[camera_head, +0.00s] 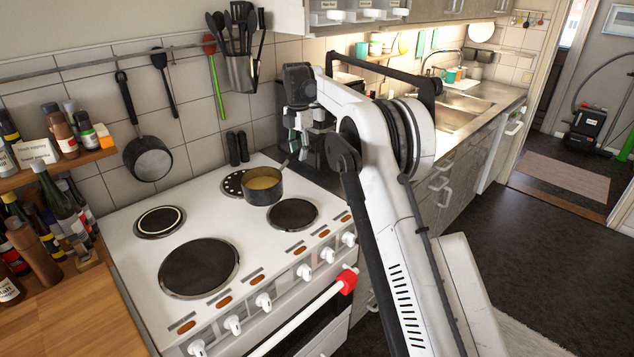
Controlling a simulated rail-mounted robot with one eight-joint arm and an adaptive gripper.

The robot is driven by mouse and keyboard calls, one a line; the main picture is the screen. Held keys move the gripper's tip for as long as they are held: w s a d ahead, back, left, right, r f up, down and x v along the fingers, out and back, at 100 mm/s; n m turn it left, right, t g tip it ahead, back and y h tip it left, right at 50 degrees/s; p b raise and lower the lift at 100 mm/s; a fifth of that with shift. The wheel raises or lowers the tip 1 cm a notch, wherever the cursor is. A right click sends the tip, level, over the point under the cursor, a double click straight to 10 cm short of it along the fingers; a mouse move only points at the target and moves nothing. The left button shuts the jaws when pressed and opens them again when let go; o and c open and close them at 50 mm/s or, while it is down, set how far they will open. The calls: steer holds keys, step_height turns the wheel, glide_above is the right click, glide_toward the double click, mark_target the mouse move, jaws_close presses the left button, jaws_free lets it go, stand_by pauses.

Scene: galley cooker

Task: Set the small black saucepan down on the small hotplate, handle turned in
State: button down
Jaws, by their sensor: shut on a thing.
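The small black saucepan (262,191) has yellowish contents and looks level. It is over the right half of the white cooker top, between the back right plate (231,184) and the front right hotplate (293,214). It partly covers the back right plate. Its handle (284,164) points up and right, toward my gripper (297,148). My gripper is shut at the handle's end; the contact itself is small and unclear. I cannot tell whether the pan's base touches the cooker. The small back left hotplate (160,221) and large front left hotplate (199,267) are bare.
Two black-handled items (237,148) stand behind the cooker. A frying pan (148,158) and utensils hang on the wall. Bottles (62,205) crowd the left counter. A red item (347,281) is on the oven rail (300,318). The cooker's left half is clear.

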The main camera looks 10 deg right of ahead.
steer(key=w+d+f+p, duration=0.1)
steer(key=d+f, duration=0.7)
steer(key=f, duration=0.1)
steer(key=shift+w+d+p, duration=0.2)
steer(key=shift+d+p, duration=0.1)
steer(key=c, duration=1.7)
jaws_free()
steer(key=shift+f, duration=0.1)
steer(key=shift+o, duration=0.6)
